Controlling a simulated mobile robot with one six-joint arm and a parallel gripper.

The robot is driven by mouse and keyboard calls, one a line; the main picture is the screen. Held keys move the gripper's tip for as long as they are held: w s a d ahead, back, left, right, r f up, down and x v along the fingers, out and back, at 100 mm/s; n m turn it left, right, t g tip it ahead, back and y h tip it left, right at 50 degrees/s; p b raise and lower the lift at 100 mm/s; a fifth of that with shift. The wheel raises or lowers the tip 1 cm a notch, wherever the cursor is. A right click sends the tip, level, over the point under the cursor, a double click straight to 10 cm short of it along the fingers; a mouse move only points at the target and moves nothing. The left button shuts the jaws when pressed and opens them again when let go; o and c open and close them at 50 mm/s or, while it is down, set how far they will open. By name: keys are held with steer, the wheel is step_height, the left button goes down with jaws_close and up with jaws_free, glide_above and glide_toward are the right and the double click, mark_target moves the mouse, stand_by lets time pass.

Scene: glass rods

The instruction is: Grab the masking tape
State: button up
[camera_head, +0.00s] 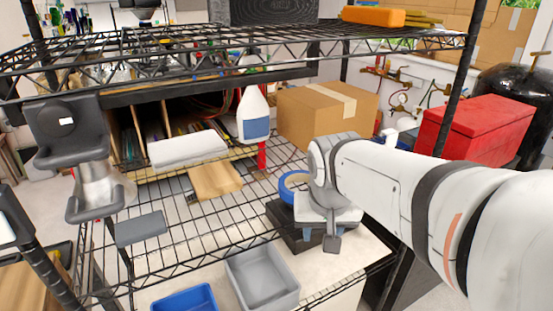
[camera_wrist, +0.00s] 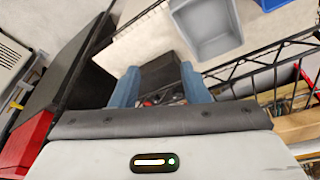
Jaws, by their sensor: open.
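A blue ring with a pale inside (camera_head: 291,188), which looks like a roll of tape, is just left of my wrist in the head view. My arm hides its right part, and I cannot tell what it rests on. My gripper (camera_head: 318,236) points down over a dark block (camera_head: 287,228). In the wrist view my gripper (camera_wrist: 160,84) is open, its two blue-grey fingers apart with nothing clearly held between them. The dark block (camera_wrist: 161,76) shows beyond the fingers. No tape roll can be made out in the wrist view.
A grey bin (camera_head: 262,278) and a blue bin (camera_head: 185,299) stand in front. A cardboard box (camera_head: 326,118) and a white spray bottle (camera_head: 254,113) are behind. A red box (camera_head: 478,126) is to the right. Wire shelving (camera_head: 150,255) surrounds the left side, with another shelf overhead.

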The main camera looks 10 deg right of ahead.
steer(key=w+d+r+m+h+p, duration=0.1)
steer(key=w+d+r+m+p, duration=0.2)
steer(key=w+r, duration=0.65)
steer(key=shift+m+t, duration=0.3)
steer(key=shift+m, duration=0.1)
steer(key=x, duration=0.5)
steer(key=a+x, duration=0.1)
steer(key=x, duration=0.2)
steer(key=shift+w+f, duration=0.25)
steer(key=shift+w, duration=0.1)
steer(key=shift+c, duration=0.3)
jaws_close()
